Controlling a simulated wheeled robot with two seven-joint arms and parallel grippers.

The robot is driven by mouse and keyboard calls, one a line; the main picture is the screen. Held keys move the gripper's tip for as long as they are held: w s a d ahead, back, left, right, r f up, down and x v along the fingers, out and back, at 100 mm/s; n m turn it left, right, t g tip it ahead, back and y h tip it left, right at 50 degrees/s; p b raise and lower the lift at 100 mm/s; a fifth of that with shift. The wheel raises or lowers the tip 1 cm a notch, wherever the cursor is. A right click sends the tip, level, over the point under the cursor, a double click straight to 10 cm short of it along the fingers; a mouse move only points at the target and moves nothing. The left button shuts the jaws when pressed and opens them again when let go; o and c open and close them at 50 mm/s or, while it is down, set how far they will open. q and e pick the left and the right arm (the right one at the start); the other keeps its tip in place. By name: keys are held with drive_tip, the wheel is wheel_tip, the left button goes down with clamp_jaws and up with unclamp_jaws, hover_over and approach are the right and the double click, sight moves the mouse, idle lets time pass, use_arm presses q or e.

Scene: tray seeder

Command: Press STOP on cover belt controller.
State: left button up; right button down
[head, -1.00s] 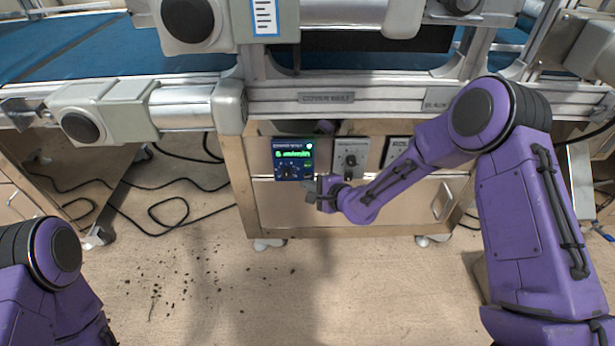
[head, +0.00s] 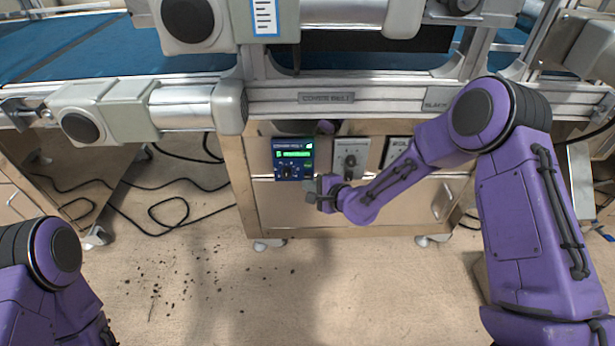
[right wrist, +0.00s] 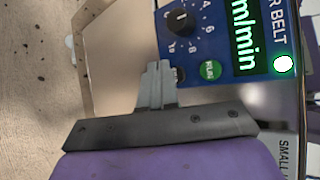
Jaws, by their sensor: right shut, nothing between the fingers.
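The cover belt controller (head: 293,158) is a blue box with a lit green display, on the front of the cabinet under the belt. In the right wrist view the controller (right wrist: 215,32) shows a black dial, a green RUN button (right wrist: 209,71) and a dark button (right wrist: 179,74) beside it, partly hidden by my fingertips. My right gripper (head: 309,191) is shut and empty, at the controller's lower right corner. In the right wrist view its fingertips (right wrist: 157,66) overlap the dark button's edge; I cannot tell whether they touch it. My left gripper is out of view.
A grey controller with a dial (head: 351,157) sits just right of the blue one, close to my right arm. Another panel (head: 397,150) is further right. The belt frame's rail (head: 390,102) runs above. Cables (head: 170,205) lie on the floor at left.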

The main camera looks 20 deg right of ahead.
drive_tip(key=shift+w, duration=0.1)
idle(0.7)
drive_tip(key=shift+w+d, duration=0.1)
drive_tip(key=shift+w, duration=0.2)
drive_tip(key=shift+w+d, duration=0.1)
drive_tip(key=shift+w, duration=0.25)
idle(0.6)
drive_tip(key=shift+s+p, duration=0.15)
drive_tip(key=shift+p, duration=0.15)
drive_tip(key=shift+s+a+p, duration=0.2)
drive_tip(key=shift+s+p, duration=0.15)
drive_tip(key=shift+s, duration=0.3)
